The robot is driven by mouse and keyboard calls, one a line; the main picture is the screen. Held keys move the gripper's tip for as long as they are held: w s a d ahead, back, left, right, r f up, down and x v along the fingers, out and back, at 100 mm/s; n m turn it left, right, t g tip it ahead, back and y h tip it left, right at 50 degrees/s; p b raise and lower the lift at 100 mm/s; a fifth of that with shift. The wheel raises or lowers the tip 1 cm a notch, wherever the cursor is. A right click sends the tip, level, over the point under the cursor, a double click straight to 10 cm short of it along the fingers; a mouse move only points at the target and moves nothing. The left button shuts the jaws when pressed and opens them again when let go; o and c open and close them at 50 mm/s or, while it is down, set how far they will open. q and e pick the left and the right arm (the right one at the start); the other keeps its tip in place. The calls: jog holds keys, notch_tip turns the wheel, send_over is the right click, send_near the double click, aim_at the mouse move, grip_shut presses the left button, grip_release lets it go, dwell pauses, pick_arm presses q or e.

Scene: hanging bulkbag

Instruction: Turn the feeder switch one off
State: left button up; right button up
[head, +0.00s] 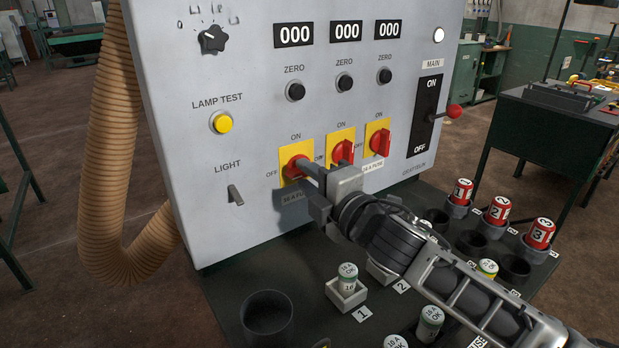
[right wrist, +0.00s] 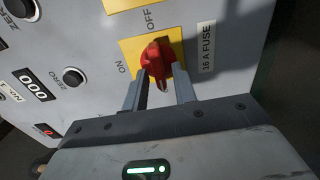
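Feeder switch one is the leftmost of three red rotary knobs (head: 290,166) on yellow plates in the head view. ON is printed above it and OFF to its left. My right gripper (head: 311,172) reaches it from the right and partly hides it. In the right wrist view the red knob (right wrist: 157,62) sits between the two fingertips of my right gripper (right wrist: 159,80). The fingers are apart, one on each side of the knob; whether they touch it is unclear. Which way its handle points is hard to tell. My left gripper is not in view.
The second switch (head: 342,149) and third switch (head: 378,141) are close on the right, handles roughly upright. A black MAIN switch plate (head: 425,115) has a red-knobbed lever. Below are fuse holders, red numbered fuses (head: 497,210) and a black cup (head: 267,318).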

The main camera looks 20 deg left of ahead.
dwell(0.3)
jog(key=shift+s+d, duration=0.2)
jog(key=shift+d, duration=0.1)
jog(key=b+v, duration=0.1)
jog(key=v, duration=1.4)
jog(key=shift+b, duration=0.4)
jog(key=shift+s, duration=0.15)
